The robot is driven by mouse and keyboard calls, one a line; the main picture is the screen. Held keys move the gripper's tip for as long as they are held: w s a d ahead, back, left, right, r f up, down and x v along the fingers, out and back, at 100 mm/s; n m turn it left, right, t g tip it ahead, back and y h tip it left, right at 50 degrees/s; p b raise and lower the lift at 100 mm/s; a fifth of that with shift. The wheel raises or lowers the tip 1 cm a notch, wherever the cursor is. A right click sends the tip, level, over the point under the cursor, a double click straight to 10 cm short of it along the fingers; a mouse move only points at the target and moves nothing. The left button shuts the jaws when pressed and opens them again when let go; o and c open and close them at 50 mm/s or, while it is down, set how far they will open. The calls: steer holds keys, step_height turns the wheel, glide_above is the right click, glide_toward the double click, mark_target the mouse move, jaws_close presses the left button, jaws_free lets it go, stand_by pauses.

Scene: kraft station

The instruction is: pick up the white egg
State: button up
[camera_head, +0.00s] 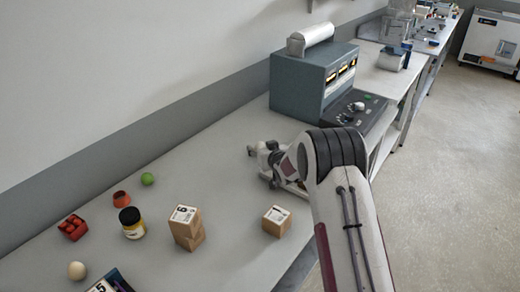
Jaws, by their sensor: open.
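The white egg (77,271) rests on the grey table at the lower left, near the left end of the group of objects. It looks off-white and round. My gripper (257,165) is open over the middle of the table, in front of the grey machine. It is far to the right of the egg and apart from it. My arm hides part of the gripper, and I see nothing held in it.
A grey machine (312,85) stands behind.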

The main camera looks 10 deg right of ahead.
mark_target(261, 147)
steer(key=shift+c, duration=0.5)
steer(key=c, duration=0.8)
steer(key=shift+c, duration=0.2)
steer(key=shift+r, duration=0.15)
steer(key=shift+r, duration=4.9)
